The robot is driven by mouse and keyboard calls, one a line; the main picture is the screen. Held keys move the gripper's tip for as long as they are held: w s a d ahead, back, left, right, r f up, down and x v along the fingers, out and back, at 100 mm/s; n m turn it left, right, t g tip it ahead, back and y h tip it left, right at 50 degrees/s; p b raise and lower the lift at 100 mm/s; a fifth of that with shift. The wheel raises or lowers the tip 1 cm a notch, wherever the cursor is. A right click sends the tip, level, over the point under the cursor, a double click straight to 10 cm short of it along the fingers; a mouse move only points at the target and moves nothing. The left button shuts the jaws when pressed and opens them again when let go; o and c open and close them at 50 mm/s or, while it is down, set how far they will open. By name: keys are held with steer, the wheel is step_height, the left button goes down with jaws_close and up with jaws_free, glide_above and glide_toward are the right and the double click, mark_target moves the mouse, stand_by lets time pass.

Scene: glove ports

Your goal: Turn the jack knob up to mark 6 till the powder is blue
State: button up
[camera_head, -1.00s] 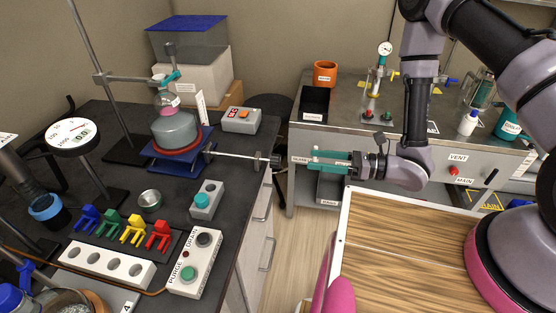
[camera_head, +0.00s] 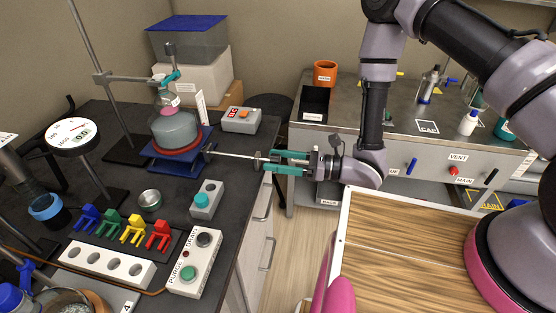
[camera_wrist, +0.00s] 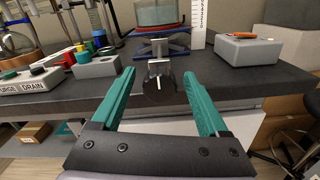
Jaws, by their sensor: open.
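The jack knob (camera_wrist: 160,86) is a dark round knob with a white pointer line, seen face-on in the wrist view. It sits at the end of a metal rod (camera_head: 230,155) from the blue lab jack (camera_head: 178,162). On the jack are a red ring and a round flask (camera_head: 175,128) with grey-looking contents; no blue powder shows. A white scale (camera_wrist: 197,24) stands beside the jack, its marks too small to read. My gripper (camera_head: 268,162) has teal fingers, open, one each side of the knob in the wrist view (camera_wrist: 163,100). I cannot tell whether they touch it.
The bench's front edge runs beneath the rod.

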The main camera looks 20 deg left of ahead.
jaws_close()
steer(key=shift+m, duration=0.3)
